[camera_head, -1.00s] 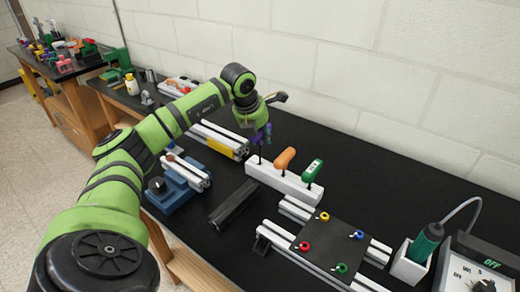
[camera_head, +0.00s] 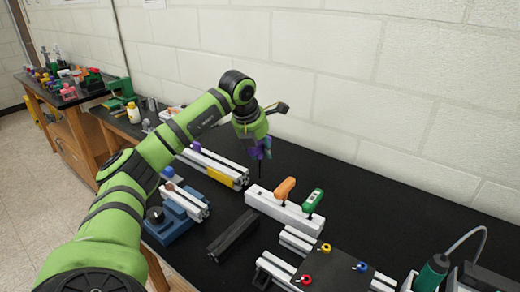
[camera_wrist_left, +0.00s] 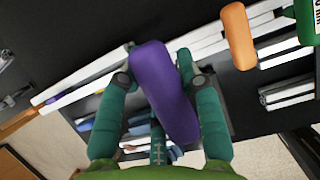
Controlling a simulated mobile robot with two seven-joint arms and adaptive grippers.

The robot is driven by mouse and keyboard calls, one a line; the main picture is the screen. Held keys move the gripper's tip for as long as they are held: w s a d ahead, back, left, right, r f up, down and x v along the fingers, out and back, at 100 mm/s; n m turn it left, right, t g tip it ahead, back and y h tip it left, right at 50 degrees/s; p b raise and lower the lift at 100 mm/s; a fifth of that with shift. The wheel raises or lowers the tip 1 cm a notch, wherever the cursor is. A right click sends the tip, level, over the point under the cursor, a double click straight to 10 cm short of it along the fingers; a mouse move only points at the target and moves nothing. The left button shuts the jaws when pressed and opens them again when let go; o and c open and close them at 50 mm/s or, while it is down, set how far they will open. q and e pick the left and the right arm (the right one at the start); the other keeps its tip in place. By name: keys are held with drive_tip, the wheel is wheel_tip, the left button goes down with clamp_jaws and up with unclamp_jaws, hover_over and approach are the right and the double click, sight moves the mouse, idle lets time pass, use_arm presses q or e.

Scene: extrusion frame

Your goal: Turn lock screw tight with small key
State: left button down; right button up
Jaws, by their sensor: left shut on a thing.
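My left gripper (camera_head: 262,148) is shut on a purple-handled key (camera_wrist_left: 163,90). In the head view the key's thin dark shaft points down, its tip close above the left end of a white key holder (camera_head: 275,205). In the left wrist view the green fingers sit on both sides of the purple handle, and the shaft is hidden. An orange-handled key (camera_head: 285,188) and a green-handled key (camera_head: 313,200) stand in the holder. I cannot make out which part is the lock screw. My right gripper is not in view.
A blue fixture (camera_head: 172,226) with an aluminium profile stands left of a dark bar (camera_head: 233,236). A long profile with a yellow part (camera_head: 222,178) lies behind them. A dark plate (camera_head: 335,270) with coloured knobs is at the front right. Black tabletop is clear behind the holder.

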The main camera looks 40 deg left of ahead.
use_arm(q)
drive_tip(key=shift+r+p, duration=2.7)
drive_tip(key=shift+r, duration=0.45)
drive_tip(key=shift+d+f, duration=0.1)
drive_tip(key=shift+f, duration=0.05)
